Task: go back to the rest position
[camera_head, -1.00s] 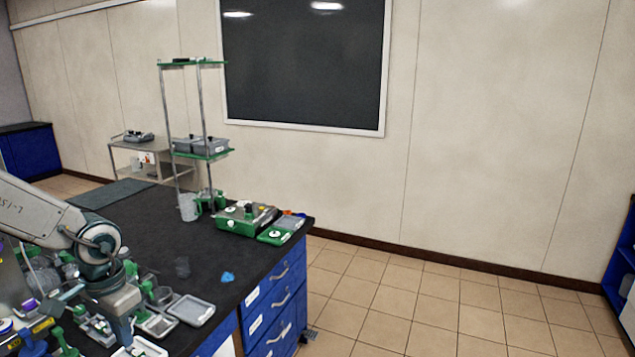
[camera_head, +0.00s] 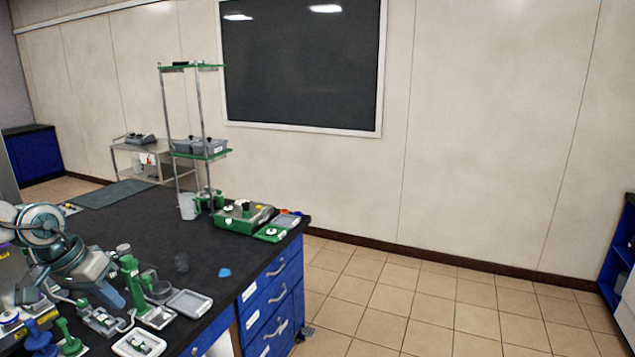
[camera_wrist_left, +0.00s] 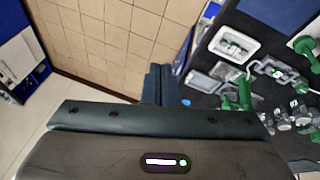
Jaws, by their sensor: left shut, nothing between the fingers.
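My left gripper (camera_head: 114,298) is at the left of the head view, above the dark bench (camera_head: 140,235) beside small green-and-grey fittings. Its arm comes in from the left edge. In the left wrist view its fingers (camera_wrist_left: 160,84) are together with nothing between them. They point toward the tiled floor and the bench edge. My right gripper is in neither view.
Green stands (camera_head: 132,270) and a grey tray (camera_head: 190,303) are close to the left gripper. A green-and-grey device (camera_head: 243,215) and a tall shelved stand (camera_head: 201,110) are farther back. Open tiled floor (camera_head: 400,310) lies right of the bench.

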